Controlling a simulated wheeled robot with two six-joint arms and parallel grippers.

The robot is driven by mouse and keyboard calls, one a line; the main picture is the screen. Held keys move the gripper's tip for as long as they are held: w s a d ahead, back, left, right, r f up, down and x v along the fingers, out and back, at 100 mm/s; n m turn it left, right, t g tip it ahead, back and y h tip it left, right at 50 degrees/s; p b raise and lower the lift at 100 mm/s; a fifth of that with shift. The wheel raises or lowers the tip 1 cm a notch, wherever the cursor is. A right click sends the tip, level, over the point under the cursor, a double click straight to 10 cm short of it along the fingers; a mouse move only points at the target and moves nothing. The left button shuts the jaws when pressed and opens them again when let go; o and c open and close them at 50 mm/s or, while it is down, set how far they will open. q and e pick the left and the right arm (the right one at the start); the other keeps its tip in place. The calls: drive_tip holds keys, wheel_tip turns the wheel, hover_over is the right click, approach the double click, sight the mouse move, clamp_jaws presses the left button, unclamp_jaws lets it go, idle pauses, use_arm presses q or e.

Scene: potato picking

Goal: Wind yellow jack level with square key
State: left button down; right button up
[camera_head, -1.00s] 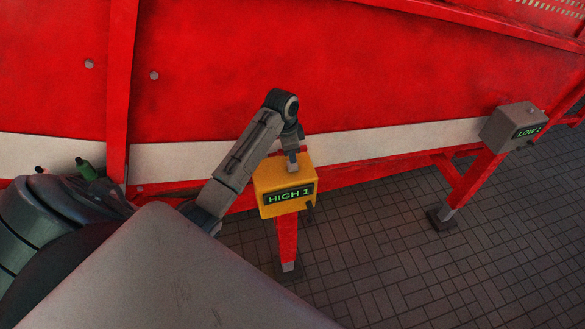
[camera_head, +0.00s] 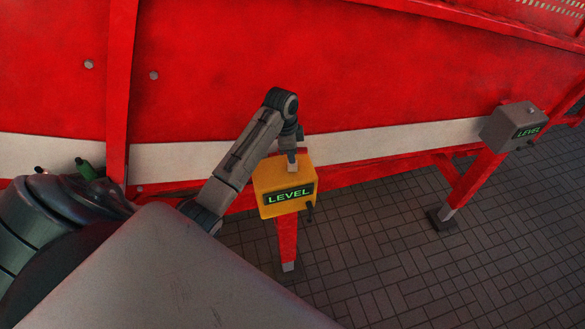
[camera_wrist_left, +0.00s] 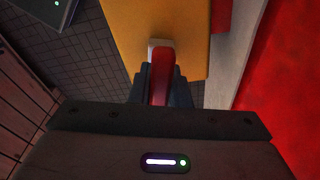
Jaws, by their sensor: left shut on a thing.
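The yellow jack (camera_head: 281,178) stands at the side of the red machine, and its display reads LEVEL in green. My left gripper (camera_head: 291,156) points down just above the jack's top. In the left wrist view, the gripper (camera_wrist_left: 160,96) is shut on the square key (camera_wrist_left: 161,75), which has a red grip and a pale metal end. The key's pale end meets the yellow jack (camera_wrist_left: 118,18) at its edge in that view. How deep the key sits on the jack's drive cannot be told. My right gripper is out of view.
A grey jack (camera_head: 512,127) on another red leg stands to the right and also reads LEVEL. The red machine wall (camera_head: 300,70) runs close behind my arm. The dark paved floor (camera_head: 390,270) at the lower right is clear.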

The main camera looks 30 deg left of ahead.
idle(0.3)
use_arm(q)
drive_tip(key=shift+r, duration=2.55)
drive_tip(key=shift+n, duration=0.4)
drive_tip(key=n, duration=0.4)
drive_tip(key=shift+d+r, duration=0.1)
drive_tip(key=shift+r, duration=0.05)
drive_tip(key=n, duration=0.3)
drive_tip(key=n+y, duration=0.1)
drive_tip(key=n, duration=0.1)
drive_tip(key=shift+d+r+n+t, duration=0.1)
drive_tip(key=shift+r+n+t, duration=0.2)
drive_tip(key=n, duration=0.3)
drive_tip(key=shift+d+r+n+y, duration=0.1)
drive_tip(key=shift+r+n+y, duration=0.15)
drive_tip(key=shift+n+y, duration=0.05)
drive_tip(key=n, duration=0.5)
drive_tip(key=shift+r, duration=0.3)
drive_tip(key=shift+f, duration=0.1)
drive_tip(key=shift+f, duration=2.25)
